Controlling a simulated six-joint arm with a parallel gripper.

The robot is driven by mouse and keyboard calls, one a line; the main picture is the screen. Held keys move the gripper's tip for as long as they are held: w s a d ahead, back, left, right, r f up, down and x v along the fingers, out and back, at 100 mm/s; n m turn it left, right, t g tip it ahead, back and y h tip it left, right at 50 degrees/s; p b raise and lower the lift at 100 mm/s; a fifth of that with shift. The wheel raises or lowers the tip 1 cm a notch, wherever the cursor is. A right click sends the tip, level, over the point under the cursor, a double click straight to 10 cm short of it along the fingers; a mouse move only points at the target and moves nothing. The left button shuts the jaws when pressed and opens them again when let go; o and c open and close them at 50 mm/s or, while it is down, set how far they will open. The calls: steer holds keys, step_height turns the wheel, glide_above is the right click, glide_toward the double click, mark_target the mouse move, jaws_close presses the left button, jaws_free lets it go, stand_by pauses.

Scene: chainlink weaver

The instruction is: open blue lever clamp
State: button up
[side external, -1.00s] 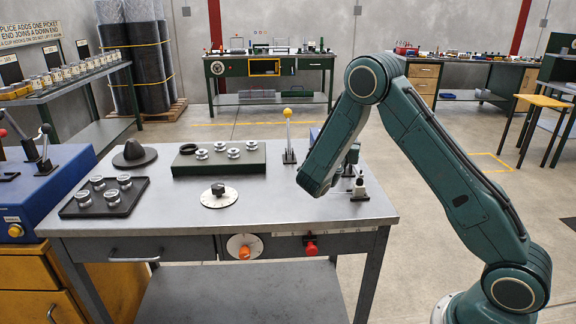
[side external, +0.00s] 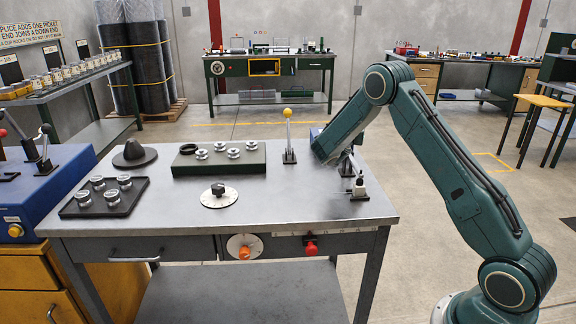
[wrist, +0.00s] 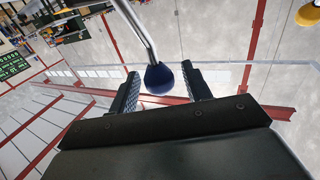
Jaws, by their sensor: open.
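In the wrist view a dark blue ball knob (wrist: 159,80) on a bent metal rod (wrist: 136,30) sits between the two black fingers of my gripper (wrist: 161,72). The fingers are open, with a gap visible on each side of the knob. In the side view my forearm hides the blue knob and most of my gripper. A small metal clamp with a dark base (side external: 359,190) stands near the bench's right edge, just in front of my gripper; I cannot tell whether it belongs to the blue lever.
A lever with a yellow knob (side external: 287,113) stands upright left of my forearm. The bench's front right is clear.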

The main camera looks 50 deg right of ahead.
steer(key=shift+d, duration=0.15)
jaws_close()
